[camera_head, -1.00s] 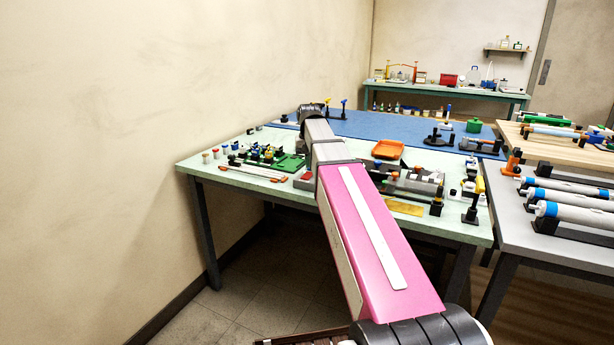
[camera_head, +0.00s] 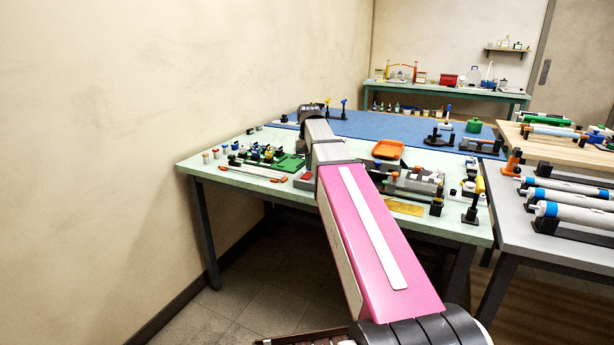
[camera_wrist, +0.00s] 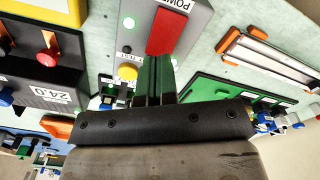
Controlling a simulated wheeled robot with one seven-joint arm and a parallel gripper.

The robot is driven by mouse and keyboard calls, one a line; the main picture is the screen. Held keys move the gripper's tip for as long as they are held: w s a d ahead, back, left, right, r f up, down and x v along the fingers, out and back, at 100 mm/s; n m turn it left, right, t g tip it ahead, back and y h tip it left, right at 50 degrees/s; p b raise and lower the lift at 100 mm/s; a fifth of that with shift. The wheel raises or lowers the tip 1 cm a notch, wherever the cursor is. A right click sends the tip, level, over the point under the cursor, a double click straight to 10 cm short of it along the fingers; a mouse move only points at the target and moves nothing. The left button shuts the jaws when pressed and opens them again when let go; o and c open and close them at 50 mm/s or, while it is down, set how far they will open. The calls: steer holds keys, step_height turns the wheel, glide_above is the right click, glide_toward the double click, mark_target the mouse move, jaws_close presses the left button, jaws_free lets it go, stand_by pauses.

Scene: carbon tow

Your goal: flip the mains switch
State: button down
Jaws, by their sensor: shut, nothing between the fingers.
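In the wrist view a grey box labelled with "POW" and partly hidden letters carries a large red rocker switch (camera_wrist: 166,31). In the head view my arm hides the gripper and most of that spot.
To the right lie a grey and orange rail (camera_wrist: 265,55) and a green board (camera_wrist: 215,88). In the head view an orange tray (camera_head: 388,149) sits behind on the bench.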

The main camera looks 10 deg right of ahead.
mark_target(309, 173)
steer(key=shift+f, duration=1.2)
stand_by(0.7)
steer(key=shift+r, duration=3.5)
